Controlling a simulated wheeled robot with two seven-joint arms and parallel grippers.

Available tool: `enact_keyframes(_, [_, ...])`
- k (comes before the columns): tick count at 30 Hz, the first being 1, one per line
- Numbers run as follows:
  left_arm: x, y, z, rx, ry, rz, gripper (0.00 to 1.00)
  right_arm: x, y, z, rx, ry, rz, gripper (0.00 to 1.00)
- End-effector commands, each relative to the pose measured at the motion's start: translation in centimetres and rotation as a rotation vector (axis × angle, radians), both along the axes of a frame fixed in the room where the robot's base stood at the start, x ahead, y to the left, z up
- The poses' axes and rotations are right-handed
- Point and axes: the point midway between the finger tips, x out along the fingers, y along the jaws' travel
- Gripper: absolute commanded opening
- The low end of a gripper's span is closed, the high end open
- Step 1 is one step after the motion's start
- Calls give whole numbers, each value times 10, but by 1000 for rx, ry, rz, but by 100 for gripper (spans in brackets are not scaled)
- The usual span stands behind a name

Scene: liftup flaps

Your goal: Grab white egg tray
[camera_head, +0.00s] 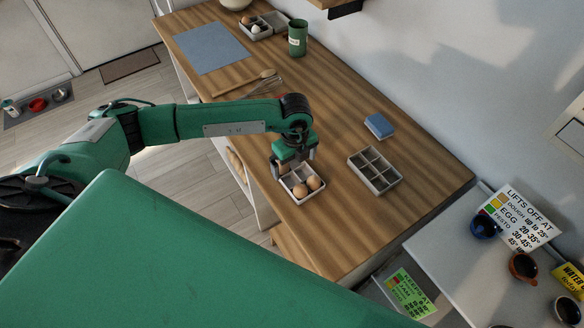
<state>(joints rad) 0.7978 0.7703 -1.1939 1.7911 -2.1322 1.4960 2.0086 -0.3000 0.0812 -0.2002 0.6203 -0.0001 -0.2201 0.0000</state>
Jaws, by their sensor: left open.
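A small white egg tray (301,199) sits on the wooden counter near its front edge. It holds brown eggs (307,187) in its near and right compartments. My left gripper (293,166) is open, pointing down over the far side of this tray. The gripper hides part of the tray's far rim, and I cannot tell whether the fingers touch it. A second, empty divided tray (375,171), pale with dark compartments, lies to the right. A third divided tray (263,26) with a white egg stands at the far end. My right gripper is not in view.
On the wooden counter (330,236) are a blue sponge (379,126), a green canister (297,38), a wooden spoon (246,83), a whisk and a grey-blue mat (209,47). A white wall bounds the right side. The counter's near right end is clear.

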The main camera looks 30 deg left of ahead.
Motion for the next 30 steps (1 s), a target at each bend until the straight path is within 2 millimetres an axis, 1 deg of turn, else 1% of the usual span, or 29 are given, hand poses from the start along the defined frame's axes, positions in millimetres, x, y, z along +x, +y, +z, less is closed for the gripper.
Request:
enact_keyframes(1, [1,1,-2,2,4,1,100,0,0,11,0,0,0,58])
enact_keyframes(3, [1,2,-12,1,4,2,100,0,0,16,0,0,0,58])
enact_keyframes(7, [2,2,-30,1,3,1,100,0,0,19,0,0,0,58])
enact_keyframes(10, [2,1,-35,0,1,0,100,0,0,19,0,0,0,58])
enact_keyframes(15, [2,2,-36,-1,0,0,100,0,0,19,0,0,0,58])
enact_keyframes(16, [2,2,-36,-1,0,0,98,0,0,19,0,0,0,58])
enact_keyframes(20, [2,2,-36,-1,0,0,72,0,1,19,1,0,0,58])
enact_keyframes(21, [2,2,-36,-1,0,0,65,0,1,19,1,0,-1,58])
enact_keyframes(30, [2,2,-34,-1,0,0,65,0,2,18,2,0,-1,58])
